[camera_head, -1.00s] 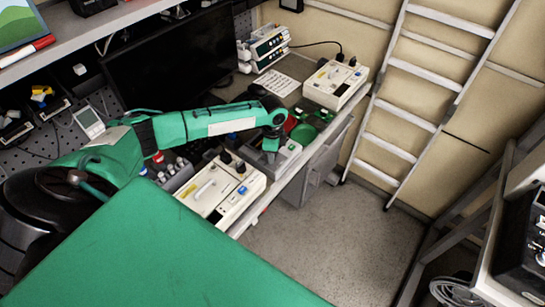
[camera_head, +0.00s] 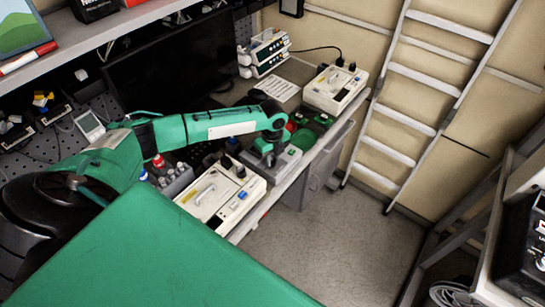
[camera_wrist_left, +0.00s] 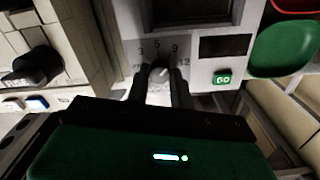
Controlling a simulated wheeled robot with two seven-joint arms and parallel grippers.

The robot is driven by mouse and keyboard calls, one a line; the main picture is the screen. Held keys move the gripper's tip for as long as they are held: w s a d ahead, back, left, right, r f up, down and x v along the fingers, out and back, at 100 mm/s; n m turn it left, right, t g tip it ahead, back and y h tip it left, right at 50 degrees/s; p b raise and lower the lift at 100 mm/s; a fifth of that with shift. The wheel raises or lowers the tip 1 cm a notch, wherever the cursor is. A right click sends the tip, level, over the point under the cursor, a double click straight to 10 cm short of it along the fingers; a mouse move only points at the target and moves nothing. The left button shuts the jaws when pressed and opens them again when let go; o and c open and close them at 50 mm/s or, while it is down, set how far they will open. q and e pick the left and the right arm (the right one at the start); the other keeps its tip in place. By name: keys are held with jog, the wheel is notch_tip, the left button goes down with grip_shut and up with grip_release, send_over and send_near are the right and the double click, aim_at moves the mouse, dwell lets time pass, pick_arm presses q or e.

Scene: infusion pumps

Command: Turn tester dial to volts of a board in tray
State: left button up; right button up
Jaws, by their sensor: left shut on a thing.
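The tester is a grey box (camera_head: 287,160) at the bench's front edge, with a dark display (camera_wrist_left: 226,46) and a green GO button (camera_wrist_left: 223,77) in the left wrist view. Its dial (camera_wrist_left: 159,72) has a scale marked 3, 5, 9 and 12. My left gripper (camera_wrist_left: 157,88) has its two dark fingers on either side of the dial and is shut on it. In the head view my left gripper (camera_head: 269,156) is over the tester. A green tray (camera_wrist_left: 284,45) and a red tray (camera_wrist_left: 298,5) lie beside the tester. I cannot make out a board in either. My right gripper is not in view.
A cream pump case (camera_head: 222,195) stands close left of the tester, another (camera_head: 336,88) farther back right. A dark monitor (camera_head: 170,62) and stacked pumps (camera_head: 268,50) stand behind. A ladder (camera_head: 415,100) leans at the wall; the floor (camera_head: 310,240) is clear.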

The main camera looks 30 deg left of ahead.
pick_arm(q)
jog(key=m, duration=0.6)
jog(key=shift+w+r+m, duration=0.2)
jog(key=shift+m, duration=0.2)
jog(key=o, duration=0.6)
jog(key=shift+o, duration=0.9)
jog(key=shift+s, duration=0.15)
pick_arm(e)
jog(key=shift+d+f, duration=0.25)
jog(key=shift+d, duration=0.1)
